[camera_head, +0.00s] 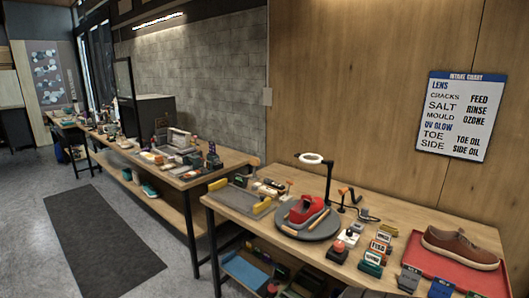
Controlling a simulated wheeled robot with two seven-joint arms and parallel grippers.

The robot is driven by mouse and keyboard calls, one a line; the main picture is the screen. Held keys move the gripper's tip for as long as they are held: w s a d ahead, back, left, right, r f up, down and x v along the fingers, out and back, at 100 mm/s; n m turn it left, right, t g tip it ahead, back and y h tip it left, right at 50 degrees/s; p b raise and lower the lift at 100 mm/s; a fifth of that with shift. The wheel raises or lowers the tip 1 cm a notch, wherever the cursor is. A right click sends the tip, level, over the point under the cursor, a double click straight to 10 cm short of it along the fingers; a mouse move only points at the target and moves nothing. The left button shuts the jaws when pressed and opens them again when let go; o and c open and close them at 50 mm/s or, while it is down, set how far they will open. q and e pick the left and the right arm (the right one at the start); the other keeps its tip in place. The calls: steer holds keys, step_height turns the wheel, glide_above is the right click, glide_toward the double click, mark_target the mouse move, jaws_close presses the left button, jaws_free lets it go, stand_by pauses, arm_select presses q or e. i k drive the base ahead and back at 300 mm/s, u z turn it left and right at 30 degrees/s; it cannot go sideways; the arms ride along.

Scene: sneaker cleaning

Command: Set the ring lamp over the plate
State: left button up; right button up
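The ring lamp (311,158) is a white ring on a dark arm and post at the back of the near workbench. The ring hangs above the round dark plate (296,229), toward its back edge as seen from here; whether it is centred over the plate I cannot tell. A red object (307,211) with wooden-looking parts sits on the plate. The lamp post's foot is partly hidden behind the red object. Neither of my grippers is in view.
A brown shoe (459,246) lies on a red tray (421,259) at the right of the bench (399,208). Several small labelled blocks (380,246) stand between plate and tray. A grey tray (235,201) with yellow pieces is at left. A chart (458,115) hangs on the wall.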

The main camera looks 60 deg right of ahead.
mark_target(330, 163)
steer(key=z, duration=0.25)
steer(key=i, duration=1.1)
steer(key=z, duration=1.6)
steer(key=i, duration=0.8)
steer(key=z, duration=2.5)
steer(key=i, duration=1.05)
steer(key=u, duration=2.7)
